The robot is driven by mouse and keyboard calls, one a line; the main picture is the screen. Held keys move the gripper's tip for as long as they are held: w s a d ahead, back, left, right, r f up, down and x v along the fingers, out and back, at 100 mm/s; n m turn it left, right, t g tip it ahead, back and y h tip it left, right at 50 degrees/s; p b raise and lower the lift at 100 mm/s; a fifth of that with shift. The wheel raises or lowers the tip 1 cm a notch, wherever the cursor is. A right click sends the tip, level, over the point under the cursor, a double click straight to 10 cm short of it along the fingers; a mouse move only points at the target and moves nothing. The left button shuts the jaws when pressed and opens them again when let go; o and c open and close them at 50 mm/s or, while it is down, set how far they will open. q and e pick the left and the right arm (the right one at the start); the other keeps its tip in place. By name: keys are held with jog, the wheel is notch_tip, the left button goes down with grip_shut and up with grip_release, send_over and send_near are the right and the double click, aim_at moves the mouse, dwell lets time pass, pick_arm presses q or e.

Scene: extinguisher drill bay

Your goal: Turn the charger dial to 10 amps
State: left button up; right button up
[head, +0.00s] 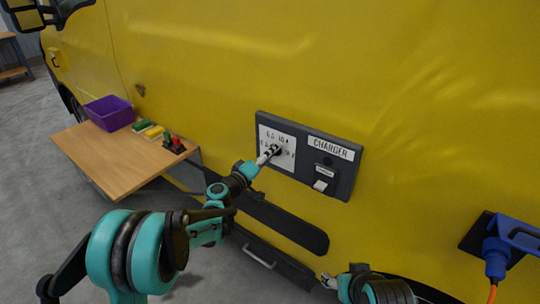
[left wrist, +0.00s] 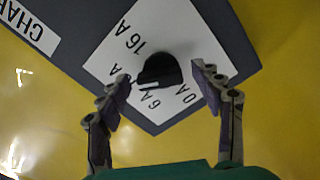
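The charger panel (head: 318,178) is a dark box on the yellow van side, with a "CHARGER" label and a white dial plate (head: 264,133). In the left wrist view the black dial knob (left wrist: 158,70) sits on the white plate (left wrist: 118,50) among the marks 16 A, 6 A and 0 A; another mark is partly hidden by a finger. The knob's pale pointer line faces lower left, near 6 A. My left gripper (left wrist: 161,74) is open, its fingertips on either side of the knob; contact cannot be told. My right gripper (head: 329,281) is low at the bottom edge, its fingers unclear.
A wooden shelf (head: 110,165) at left holds a purple bin (head: 108,113) and several small coloured items. A switch with a white tab (head: 320,185) is on the panel's right. A blue plug (head: 497,250) with an orange cable sits at far right. A dark bar (head: 285,228) runs below the panel.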

pick_arm(q)
jog(key=v, duration=1.2)
jog(key=shift+s, duration=0.1)
jog(key=s+f+m+g+y, duration=0.2)
jog(key=s+m+g+y, duration=0.25)
jog(key=s, duration=1.05)
jog(key=s+a+f+g+y, duration=0.1)
jog(key=s+a+f+y, duration=0.1)
jog(key=s+a, duration=0.3)
jog(key=s+a+f+g+y, duration=0.2)
jog(key=s+a, duration=0.4)
jog(key=s, duration=0.3)
jog(key=shift+s+f+y, duration=0.4)
jog(key=shift+f+y, duration=0.15)
jog(key=shift+y, duration=0.5)
